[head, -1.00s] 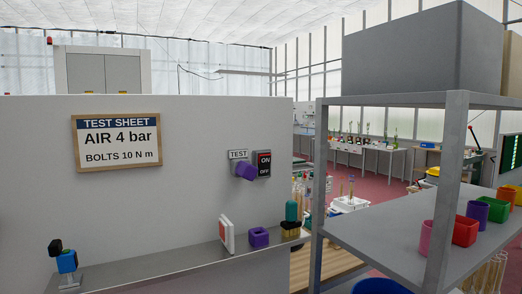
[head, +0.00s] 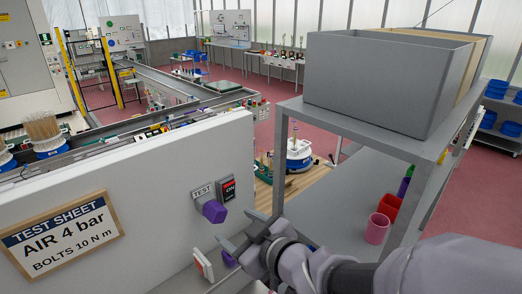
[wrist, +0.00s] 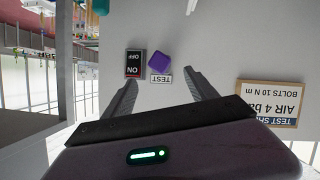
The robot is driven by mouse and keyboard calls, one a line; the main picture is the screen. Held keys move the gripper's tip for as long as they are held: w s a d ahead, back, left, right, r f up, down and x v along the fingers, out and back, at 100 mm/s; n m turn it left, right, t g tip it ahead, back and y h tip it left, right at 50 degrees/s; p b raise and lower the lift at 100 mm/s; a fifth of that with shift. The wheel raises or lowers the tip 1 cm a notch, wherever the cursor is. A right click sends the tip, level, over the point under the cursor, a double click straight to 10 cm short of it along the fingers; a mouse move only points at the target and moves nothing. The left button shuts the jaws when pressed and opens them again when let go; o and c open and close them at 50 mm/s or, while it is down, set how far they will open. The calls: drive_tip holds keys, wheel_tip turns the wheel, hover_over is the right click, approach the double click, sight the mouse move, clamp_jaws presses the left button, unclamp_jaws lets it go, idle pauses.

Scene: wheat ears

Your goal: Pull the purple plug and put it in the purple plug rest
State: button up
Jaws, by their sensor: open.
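The purple plug (head: 213,211) sits in the TEST socket on the grey panel, just below the TEST label. It also shows in the wrist view (wrist: 159,62), where the picture is upside down. My gripper (head: 232,240) is open and empty, its fingers pointing towards the panel. In the wrist view the plug appears beyond the fingertips (wrist: 162,78), roughly in line with the gap between them, and not held. The purple plug rest (head: 229,259) on the shelf below is mostly hidden behind my gripper in the head view.
A red ON/OFF switch (head: 226,190) is right beside the plug. The test sheet (head: 61,236) hangs at left. A grey rack (head: 345,185) with cups, including a pink one (head: 376,229), stands close on the right.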

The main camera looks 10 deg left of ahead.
sight(220, 217)
drive_tip(key=x, duration=1.1)
drive_tip(key=shift+w+p, duration=0.15)
drive_tip(key=shift+p, duration=0.15)
drive_tip(key=shift+c, duration=1.1)
clamp_jaws()
drive_tip(key=shift+d, duration=0.15)
drive_tip(key=shift+s+d+r+b, duration=0.1)
drive_tip(key=shift+s+d+b, duration=0.3)
drive_tip(key=shift+s+b, duration=0.1)
drive_tip(key=c, duration=0.5)
unclamp_jaws()
drive_tip(key=shift+a, duration=0.1)
drive_tip(key=shift+c, duration=0.2)
clamp_jaws()
